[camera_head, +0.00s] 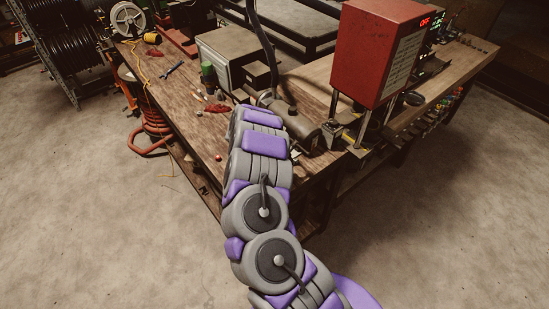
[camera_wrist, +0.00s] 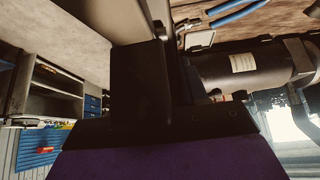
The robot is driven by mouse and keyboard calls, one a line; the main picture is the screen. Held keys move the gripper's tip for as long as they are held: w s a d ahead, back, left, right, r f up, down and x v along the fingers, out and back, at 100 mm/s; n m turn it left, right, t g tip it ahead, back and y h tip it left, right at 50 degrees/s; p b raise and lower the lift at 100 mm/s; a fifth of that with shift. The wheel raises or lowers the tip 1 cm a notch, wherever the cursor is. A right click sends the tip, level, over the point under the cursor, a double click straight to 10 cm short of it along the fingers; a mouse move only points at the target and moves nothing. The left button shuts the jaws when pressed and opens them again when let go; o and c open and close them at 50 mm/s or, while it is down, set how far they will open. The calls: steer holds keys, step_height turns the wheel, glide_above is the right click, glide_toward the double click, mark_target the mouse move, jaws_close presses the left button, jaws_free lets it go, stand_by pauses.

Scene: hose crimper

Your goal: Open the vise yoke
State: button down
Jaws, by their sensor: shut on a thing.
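My gripper (camera_wrist: 165,60) fills the middle of the wrist view, with dark fingers above a purple base. It is shut on a dark part, which I take to be the vise yoke; the fingers hide most of it. A dark cylinder (camera_wrist: 240,66) with a pale label lies close to the right of the fingers. In the head view, my arm reaches to the near edge of the workbench and hides my gripper and the yoke. A dark rounded metal body (camera_head: 297,122) shows just past the arm's end, and I cannot tell whether it belongs to the vise.
The wooden workbench (camera_head: 185,92) holds a grey box (camera_head: 230,55), a green-capped bottle (camera_head: 208,73) and a wrench (camera_head: 173,69). A red machine (camera_head: 375,50) with a lit display stands to the right. A thick dark hose (camera_head: 265,45) rises behind the arm's end.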

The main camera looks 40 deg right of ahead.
steer(key=c, duration=1)
jaws_free()
steer(key=o, duration=0.3)
steer(key=shift+w+f, duration=0.1)
steer(key=shift+w, duration=0.05)
steer(key=shift+a, duration=0.1)
steer(key=shift+a+r, duration=0.35)
steer(key=shift+r, duration=0.25)
steer(key=b+v, duration=0.2)
steer(key=v, duration=1.4)
